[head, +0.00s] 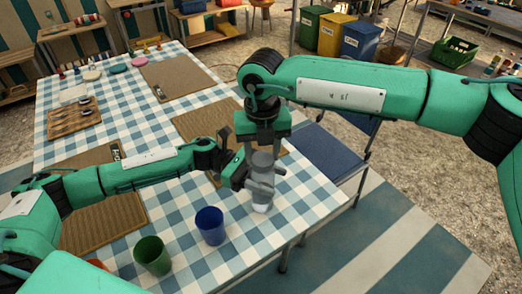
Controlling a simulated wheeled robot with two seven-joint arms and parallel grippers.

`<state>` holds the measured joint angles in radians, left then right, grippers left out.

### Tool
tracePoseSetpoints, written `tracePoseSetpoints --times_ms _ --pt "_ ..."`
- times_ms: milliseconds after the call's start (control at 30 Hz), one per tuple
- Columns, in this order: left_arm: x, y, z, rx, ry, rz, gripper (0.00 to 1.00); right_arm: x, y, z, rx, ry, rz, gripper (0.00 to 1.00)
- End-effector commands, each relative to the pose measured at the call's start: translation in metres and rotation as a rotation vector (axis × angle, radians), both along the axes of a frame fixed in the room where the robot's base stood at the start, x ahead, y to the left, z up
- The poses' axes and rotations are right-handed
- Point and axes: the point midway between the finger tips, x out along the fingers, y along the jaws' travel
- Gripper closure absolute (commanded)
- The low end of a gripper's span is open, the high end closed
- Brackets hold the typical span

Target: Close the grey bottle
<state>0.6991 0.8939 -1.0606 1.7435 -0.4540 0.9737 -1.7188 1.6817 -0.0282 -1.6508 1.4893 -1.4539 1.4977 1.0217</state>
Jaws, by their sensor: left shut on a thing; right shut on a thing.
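The grey bottle (261,206) stands upright near the right edge of the checked table. My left gripper (262,187) comes in from the left, low and level, and is shut around the bottle's body. My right gripper (264,152) points straight down above it and is shut on the grey cap at the bottle's top. The cap is mostly hidden by the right gripper's fingers, and I cannot tell whether it is seated on the neck.
A blue cup (210,225) and a green cup (152,256) stand left of the bottle. Woven placemats (176,78) and a cutlery tray (75,117) lie on the table. A blue chair (326,157) is at the right edge. Coloured bins (328,34) stand behind.

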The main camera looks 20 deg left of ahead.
Motion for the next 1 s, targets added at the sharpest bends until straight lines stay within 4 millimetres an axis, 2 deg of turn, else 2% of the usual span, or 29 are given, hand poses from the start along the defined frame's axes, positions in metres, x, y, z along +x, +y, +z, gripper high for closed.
tracePoseSetpoints --times_ms 333,500,533,633,667,1000 --pt "-0.0005 0.0001 -0.0014 0.001 0.002 0.000 1.00 0.0010 -0.0034 0.0007 0.002 -0.001 -0.532 0.76" --pt "-0.0005 0.0001 -0.0014 0.001 0.002 0.000 1.00 0.0010 -0.0034 0.0007 0.002 -0.001 -0.566 0.76" --pt "-0.0005 0.0001 -0.0014 0.001 0.002 0.000 1.00 0.0010 -0.0034 0.0007 0.002 -0.001 -0.566 0.53" --pt "-0.0005 0.0001 -0.0014 0.001 0.002 0.000 1.00 0.0009 -0.0035 0.0006 0.002 -0.001 -0.565 0.34" --pt "-0.0005 0.0001 -0.0014 0.001 0.002 0.000 1.00 0.0009 -0.0035 0.0005 0.002 -0.001 -0.565 0.30" --pt "-0.0006 0.0000 -0.0012 0.001 0.002 -0.001 1.00 0.0011 -0.0035 0.0036 0.002 -0.001 -0.563 0.30"
